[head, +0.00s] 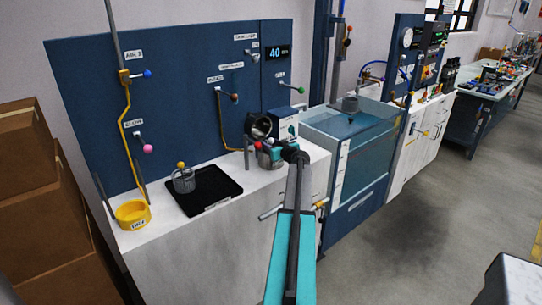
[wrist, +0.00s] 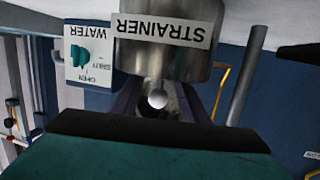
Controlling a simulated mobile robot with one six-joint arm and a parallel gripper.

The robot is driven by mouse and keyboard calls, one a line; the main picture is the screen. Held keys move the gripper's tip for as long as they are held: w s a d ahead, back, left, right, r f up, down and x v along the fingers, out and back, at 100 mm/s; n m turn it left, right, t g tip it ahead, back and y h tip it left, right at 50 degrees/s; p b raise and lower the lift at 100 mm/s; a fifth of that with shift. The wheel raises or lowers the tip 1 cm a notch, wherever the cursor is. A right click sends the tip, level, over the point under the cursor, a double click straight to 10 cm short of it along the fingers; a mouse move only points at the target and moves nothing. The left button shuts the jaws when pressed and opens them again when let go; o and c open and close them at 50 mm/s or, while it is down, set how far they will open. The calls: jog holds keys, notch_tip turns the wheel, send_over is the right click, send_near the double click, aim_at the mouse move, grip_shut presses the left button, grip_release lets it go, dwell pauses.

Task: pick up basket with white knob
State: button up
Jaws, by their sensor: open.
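A white knob (wrist: 157,98) shows in the middle of the wrist view, just below a metal vessel labelled STRAINER (wrist: 165,55), whose label appears upside down. My gripper (wrist: 158,102) is open, with one dark finger on either side of the knob. I cannot tell whether the fingers touch it. The white knob cannot be made out there.
A wire basket with a yellow knob (head: 184,183) stands on a black tray (head: 231,186). A yellow round container (head: 132,216) is at the counter's left end. A water valve box (wrist: 88,55) is beside the strainer. A water tank (head: 355,150) stands to the right.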

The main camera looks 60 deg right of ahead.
dwell(0.4)
grip_shut()
jog(key=shift+r, duration=0.1)
jog(key=shift+r+b, duration=1)
jog(key=shift+r, duration=3.95)
